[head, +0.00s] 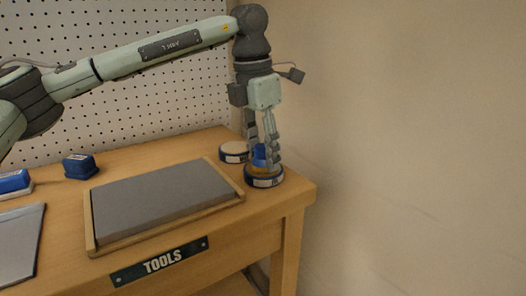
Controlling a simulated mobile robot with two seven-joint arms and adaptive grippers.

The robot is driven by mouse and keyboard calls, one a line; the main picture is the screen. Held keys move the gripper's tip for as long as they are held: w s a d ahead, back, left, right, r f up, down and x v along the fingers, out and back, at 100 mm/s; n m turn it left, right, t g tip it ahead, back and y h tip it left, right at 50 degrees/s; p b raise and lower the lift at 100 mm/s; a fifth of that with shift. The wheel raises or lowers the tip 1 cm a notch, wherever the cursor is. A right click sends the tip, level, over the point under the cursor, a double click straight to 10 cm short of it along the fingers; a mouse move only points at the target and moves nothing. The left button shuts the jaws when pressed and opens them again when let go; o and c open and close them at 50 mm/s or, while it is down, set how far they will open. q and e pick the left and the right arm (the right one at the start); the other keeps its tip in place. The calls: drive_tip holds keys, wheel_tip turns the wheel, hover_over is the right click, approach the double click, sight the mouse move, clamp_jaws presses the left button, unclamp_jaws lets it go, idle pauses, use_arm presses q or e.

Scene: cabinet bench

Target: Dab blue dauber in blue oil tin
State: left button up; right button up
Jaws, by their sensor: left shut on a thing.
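My left gripper (263,157) reaches down at the right end of the bench, fingers pointing down. It is shut on the blue dauber (259,152), which shows only partly between the fingers. Right below is a round blue oil tin (264,181) with an amber top surface, near the bench's right edge. The dauber's lower end is at the tin's opening; I cannot tell whether it touches the oil. My right gripper is not in view.
A second round blue tin (234,153) with a pale top stands just behind left. A framed grey pad (165,198) fills the middle of the bench (138,162). A dark blue block (80,166) and another blue block (14,181) are at the left. A pegboard and wall close the back and right.

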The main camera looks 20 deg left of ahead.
sight(263, 146)
use_arm(q)
drive_tip(key=shift+r+p, duration=2.4)
drive_tip(key=shift+r, duration=1.05)
drive_tip(key=shift+f, duration=0.15)
